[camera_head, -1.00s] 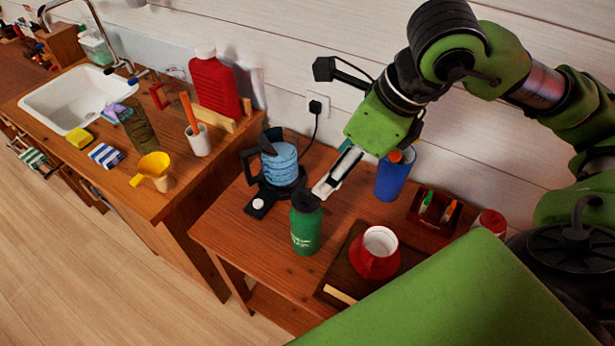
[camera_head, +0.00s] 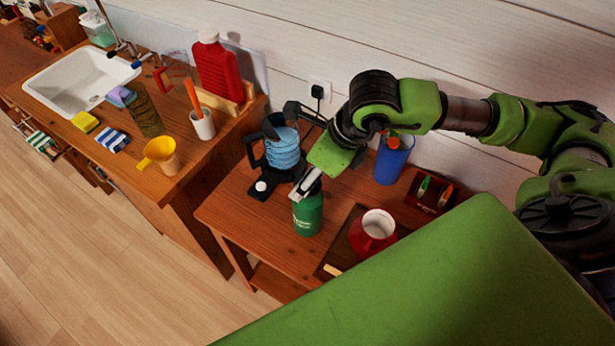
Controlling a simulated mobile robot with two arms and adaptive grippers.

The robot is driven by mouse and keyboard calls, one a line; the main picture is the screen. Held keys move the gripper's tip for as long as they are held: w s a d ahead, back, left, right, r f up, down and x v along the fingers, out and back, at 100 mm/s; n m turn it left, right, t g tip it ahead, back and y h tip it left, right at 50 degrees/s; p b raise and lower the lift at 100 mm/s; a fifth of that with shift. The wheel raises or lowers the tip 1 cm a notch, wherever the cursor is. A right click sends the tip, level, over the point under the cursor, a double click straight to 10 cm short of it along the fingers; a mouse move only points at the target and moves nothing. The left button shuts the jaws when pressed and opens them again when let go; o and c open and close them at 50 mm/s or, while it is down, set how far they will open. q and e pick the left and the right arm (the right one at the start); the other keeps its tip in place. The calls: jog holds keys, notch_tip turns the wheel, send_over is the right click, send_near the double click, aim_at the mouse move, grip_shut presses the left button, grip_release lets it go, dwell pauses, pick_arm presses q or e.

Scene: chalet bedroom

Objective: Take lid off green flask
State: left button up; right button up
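The green flask (camera_head: 308,215) stands upright near the front of the wooden side table (camera_head: 238,215). My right gripper (camera_head: 306,186), on the arm from the right, is at the top of the flask from above. Its pale fingers and green housing cover the flask's black lid, so the lid is almost wholly hidden. I cannot tell whether the fingers are closed on the lid or only around it. My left gripper is not in view.
A black kettle stand with a blue container (camera_head: 284,150) is just left of the flask. A blue canister (camera_head: 390,164) and a small marker box (camera_head: 430,192) stand behind. A counter with a sink (camera_head: 82,78) is at the left.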

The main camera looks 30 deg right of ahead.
jog(key=shift+x, duration=0.85)
jog(key=shift+d, duration=0.1)
jog(key=c, duration=1.1)
jog(key=shift+r, duration=0.1)
